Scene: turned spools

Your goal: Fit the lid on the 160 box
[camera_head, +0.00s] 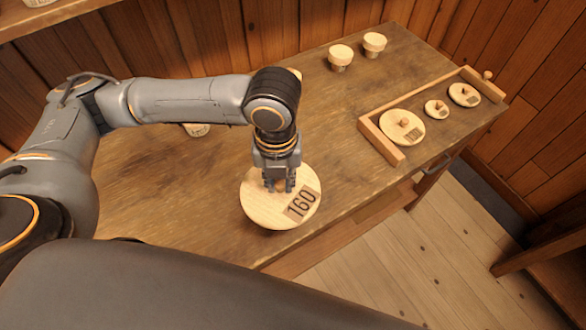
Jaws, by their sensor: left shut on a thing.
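A round pale wooden lid (262,212) with a dark-lettered 160 label (302,204) is at the middle of the table, seen from above. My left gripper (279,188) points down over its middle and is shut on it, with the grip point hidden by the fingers. The lid covers whatever is under it, so I cannot tell whether it rests on the 160 box or hangs above the table. No separate box marked 160 can be made out. My right gripper is not in view.
Two lidded round boxes (340,54) (374,42) stand at the back. A labelled box (197,130) is partly hidden behind my left arm.

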